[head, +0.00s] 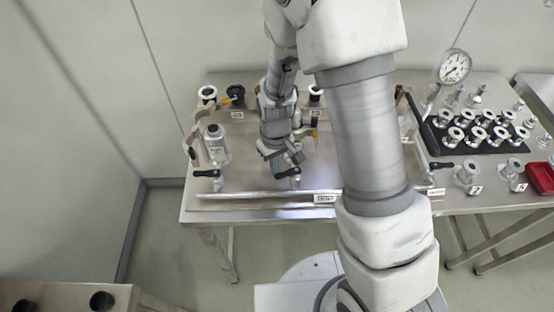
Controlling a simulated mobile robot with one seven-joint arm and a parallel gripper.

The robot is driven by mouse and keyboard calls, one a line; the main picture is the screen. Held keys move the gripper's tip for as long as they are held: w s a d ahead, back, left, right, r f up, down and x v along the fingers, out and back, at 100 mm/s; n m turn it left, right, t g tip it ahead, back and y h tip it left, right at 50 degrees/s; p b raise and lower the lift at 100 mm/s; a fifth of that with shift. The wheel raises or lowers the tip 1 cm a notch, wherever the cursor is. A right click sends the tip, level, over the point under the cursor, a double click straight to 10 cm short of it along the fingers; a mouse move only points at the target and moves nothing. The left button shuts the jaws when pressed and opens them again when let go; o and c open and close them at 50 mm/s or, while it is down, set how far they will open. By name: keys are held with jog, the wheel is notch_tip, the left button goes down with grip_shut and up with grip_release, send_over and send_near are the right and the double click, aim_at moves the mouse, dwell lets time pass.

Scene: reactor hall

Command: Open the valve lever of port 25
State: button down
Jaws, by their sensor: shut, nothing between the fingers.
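A port with a black and white round top (316,94) stands at the back of the steel table. The small label (316,112) below it seems to read 25, but it is too small to be sure. A yellow-orange lever (314,135) shows just below that label, pointing down. My gripper (291,160) hangs from the arm over the middle of the table, left of and below this lever, apart from it. Its fingers look shut and empty, close above a black handle (287,174). My arm hides part of the table right of the port.
Another port (236,93), labelled 60, has a yellow lever at back left. A canister (214,143) and black handle (207,173) stand at left. A gauge (454,66), a black mat (480,146) with several fittings and a red tray (541,178) are at right.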

jog(key=shift+s+d, duration=0.15)
jog(key=shift+s, duration=1.05)
jog(key=shift+s+d+f, duration=0.1)
jog(key=shift+s+d, duration=0.25)
jog(key=shift+s, duration=0.3)
jog(key=shift+s+d+b, duration=0.45)
jog(key=shift+s+d, duration=0.3)
jog(key=shift+d, duration=0.15)
jog(key=shift+w+a, duration=0.35)
jog(key=shift+a, duration=0.2)
notch_tip(320, 180, up, 7)
jog(key=p, duration=0.5)
